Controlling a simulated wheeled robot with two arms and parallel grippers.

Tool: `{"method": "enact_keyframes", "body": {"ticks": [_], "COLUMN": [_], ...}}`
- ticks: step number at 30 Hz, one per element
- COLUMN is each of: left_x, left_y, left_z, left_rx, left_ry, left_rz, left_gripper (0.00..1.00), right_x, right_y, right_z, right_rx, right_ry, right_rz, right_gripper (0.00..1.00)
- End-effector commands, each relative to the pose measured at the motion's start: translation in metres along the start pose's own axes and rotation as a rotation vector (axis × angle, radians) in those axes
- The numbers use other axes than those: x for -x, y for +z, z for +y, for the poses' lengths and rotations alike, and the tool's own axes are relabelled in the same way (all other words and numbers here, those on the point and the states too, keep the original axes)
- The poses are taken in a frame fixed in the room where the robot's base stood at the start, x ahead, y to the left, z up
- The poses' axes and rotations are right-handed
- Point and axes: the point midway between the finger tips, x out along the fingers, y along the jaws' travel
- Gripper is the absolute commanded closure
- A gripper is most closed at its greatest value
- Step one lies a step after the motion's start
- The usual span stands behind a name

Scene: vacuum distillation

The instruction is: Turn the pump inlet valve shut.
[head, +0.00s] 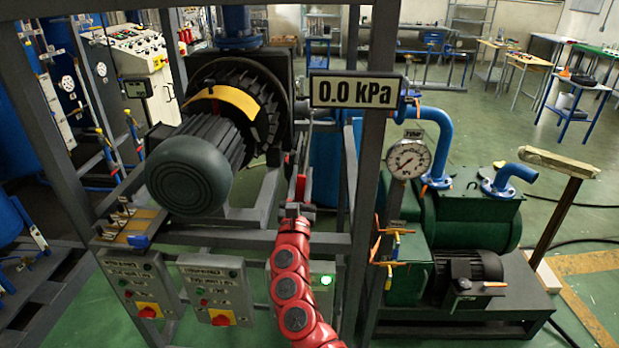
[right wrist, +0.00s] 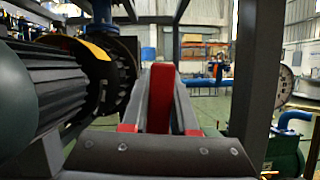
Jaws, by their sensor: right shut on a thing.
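A red lever handle (head: 302,187) stands upright beside the dark frame post in the head view; I take it for the pump inlet valve's handle. My right gripper (head: 296,197) is at the end of my red arm and is shut on this handle. In the right wrist view the red handle (right wrist: 160,95) stands between the two grey fingers. The valve body and pipe at the handle's base are hidden. My left gripper is not in view.
A motor (head: 195,165) sits left of the handle on a grey frame. A "0.0 kPa" display (head: 355,91) hangs above right. A round gauge (head: 408,158) and a green pump (head: 470,212) stand right. Switch boxes (head: 215,290) hang below left.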

Motion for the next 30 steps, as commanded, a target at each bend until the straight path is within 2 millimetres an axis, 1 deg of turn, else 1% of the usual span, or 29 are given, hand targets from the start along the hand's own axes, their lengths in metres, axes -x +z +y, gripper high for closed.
{"method": "enact_keyframes", "body": {"ticks": [9, 24, 25, 29, 30], "left_x": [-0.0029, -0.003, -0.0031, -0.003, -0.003], "left_y": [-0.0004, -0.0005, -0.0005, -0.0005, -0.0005], "left_z": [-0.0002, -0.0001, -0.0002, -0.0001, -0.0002], "left_rx": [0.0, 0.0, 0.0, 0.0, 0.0], "left_ry": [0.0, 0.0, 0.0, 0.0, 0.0], "left_rz": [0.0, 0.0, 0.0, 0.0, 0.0], "left_gripper": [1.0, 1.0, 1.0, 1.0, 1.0], "right_x": [-0.0001, 0.0001, 0.0001, 0.0001, 0.0001], "right_y": [0.0003, 0.0, 0.0, -0.0002, -0.0002], "right_z": [0.0099, 0.0112, 0.0112, 0.011, 0.011], "right_rx": [0.093, 0.108, 0.107, 0.106, 0.106], "right_ry": [0.041, 0.046, 0.046, 0.045, 0.045], "right_rz": [0.0, -0.001, -0.001, 0.0, 0.0], "right_gripper": [1.0, 1.0, 0.67, 0.44, 0.43]}}
